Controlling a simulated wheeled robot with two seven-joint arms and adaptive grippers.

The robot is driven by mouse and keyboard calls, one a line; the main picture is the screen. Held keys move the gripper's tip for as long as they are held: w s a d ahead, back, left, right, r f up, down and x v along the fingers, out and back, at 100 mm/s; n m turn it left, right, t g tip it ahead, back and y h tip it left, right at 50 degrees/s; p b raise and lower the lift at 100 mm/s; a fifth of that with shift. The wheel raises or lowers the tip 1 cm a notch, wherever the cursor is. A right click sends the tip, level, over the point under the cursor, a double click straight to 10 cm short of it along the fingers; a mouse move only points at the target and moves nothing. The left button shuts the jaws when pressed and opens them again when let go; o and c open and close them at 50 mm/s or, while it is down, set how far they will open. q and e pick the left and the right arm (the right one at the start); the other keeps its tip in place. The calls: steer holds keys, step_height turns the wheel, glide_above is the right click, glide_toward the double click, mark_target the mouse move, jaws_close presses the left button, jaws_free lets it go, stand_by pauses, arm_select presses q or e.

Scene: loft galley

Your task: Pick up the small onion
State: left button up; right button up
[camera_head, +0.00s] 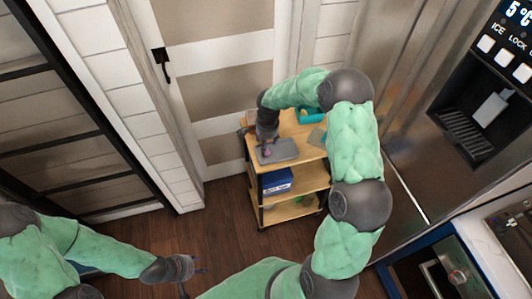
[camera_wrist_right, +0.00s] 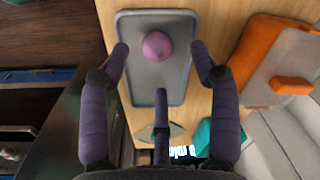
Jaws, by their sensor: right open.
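The small onion (camera_wrist_right: 157,46) is round and pink-purple. In the right wrist view it lies on a grey tray (camera_wrist_right: 140,84), near the tray's far end. The tray (camera_head: 284,150) is on the top shelf of a wooden cart in the head view. My right gripper (camera_wrist_right: 159,66) is open, its three purple-grey fingers spread around the near side and flanks of the onion, with gaps to it. In the head view this gripper (camera_head: 267,146) hangs over the tray and partly hides the onion. My left gripper (camera_head: 196,280) is open and empty, low over the floor, away from the cart.
The cart (camera_head: 305,172) has a blue box (camera_head: 276,182) on its middle shelf. A teal item (camera_head: 310,115) is on the top shelf behind my right arm. An orange item (camera_wrist_right: 262,47) lies right of the tray. A door stands behind, a steel fridge (camera_head: 425,130) at right.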

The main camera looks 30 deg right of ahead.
mark_target(267, 150)
steer(key=f, duration=0.3)
steer(key=f+b, duration=0.1)
steer(key=f, duration=0.1)
steer(key=shift+d, duration=0.25)
steer(key=shift+s, duration=0.1)
steer(key=shift+c, duration=0.2)
steer(key=c, duration=1)
